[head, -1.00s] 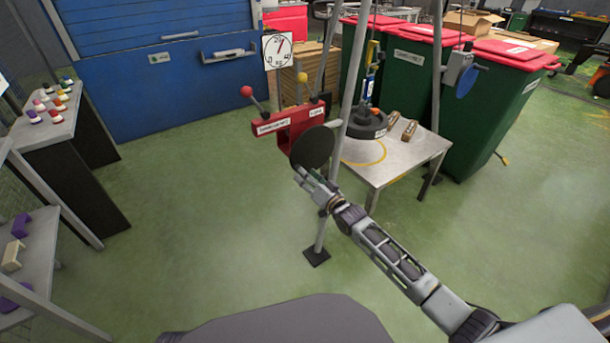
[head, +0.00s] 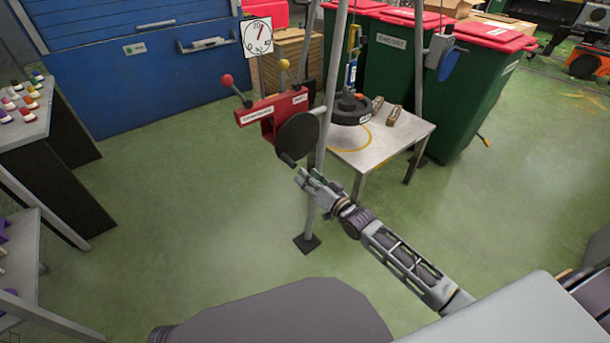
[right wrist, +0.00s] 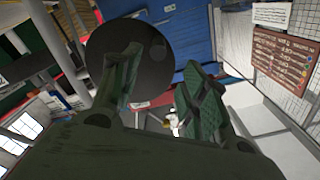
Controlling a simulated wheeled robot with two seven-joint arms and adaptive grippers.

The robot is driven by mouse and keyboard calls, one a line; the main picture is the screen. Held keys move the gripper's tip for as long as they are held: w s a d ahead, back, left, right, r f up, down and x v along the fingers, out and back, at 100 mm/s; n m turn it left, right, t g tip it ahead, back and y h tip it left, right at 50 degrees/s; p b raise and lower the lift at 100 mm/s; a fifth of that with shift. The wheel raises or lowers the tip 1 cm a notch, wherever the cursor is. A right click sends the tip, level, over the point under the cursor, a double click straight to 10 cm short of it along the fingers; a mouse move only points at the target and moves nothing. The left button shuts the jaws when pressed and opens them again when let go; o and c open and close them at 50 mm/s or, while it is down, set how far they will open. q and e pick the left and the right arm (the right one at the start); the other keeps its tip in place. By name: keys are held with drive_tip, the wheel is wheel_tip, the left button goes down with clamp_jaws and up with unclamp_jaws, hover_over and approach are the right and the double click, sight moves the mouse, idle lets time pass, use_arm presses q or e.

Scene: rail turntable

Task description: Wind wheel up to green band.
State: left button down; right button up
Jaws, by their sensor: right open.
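The wheel (head: 297,136) is a dark round disc on the frame's near post, with a short dark handle (head: 287,160) at its lower left edge. It also shows in the right wrist view (right wrist: 140,58), partly behind one finger. My right gripper (head: 302,176) is open and empty, just below and right of the handle, apparently apart from it. Its two green fingers show in the right wrist view (right wrist: 150,95). A white dial (head: 258,37) with a red needle stands behind; its markings are too small to read, and I cannot make out a green band. My left gripper is not in view.
A red bracket (head: 272,114) with two knobbed levers sits beside the wheel. A dark round weight (head: 350,112) hangs or rests at the small metal table (head: 375,145). Green bins (head: 395,60) stand behind. Floor left of the post is clear.

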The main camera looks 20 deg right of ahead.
drive_tip(key=shift+s+d, duration=0.2)
drive_tip(key=shift+s, duration=0.25)
idle(0.4)
